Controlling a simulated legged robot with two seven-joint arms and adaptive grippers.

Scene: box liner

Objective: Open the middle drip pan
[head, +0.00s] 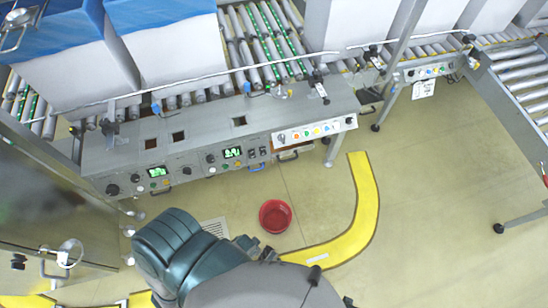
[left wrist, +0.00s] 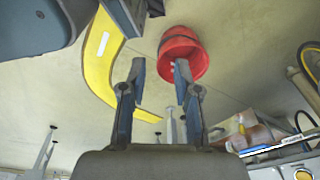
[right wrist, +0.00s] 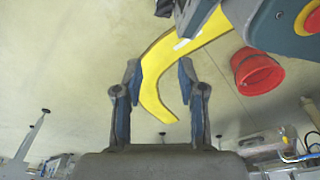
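A long grey machine front (head: 125,155) runs across the left and middle of the head view. Along its lower edge sit a black handle (head: 160,190) at left, a blue handle (head: 257,168) in the middle and a black handle (head: 288,156) to the right. They look like pull handles; the pans themselves are hidden from above, and none looks pulled out. My left gripper (left wrist: 158,72) is open and empty in its wrist view. My right gripper (right wrist: 159,72) is open and empty in its wrist view. Neither gripper shows in the head view.
A red bucket (head: 275,217) stands on the floor before the machine, beside a curved yellow floor line (head: 366,200). Large white boxes (head: 180,65) stand on the roller conveyor behind. Glass-like panels (head: 50,215) are at left.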

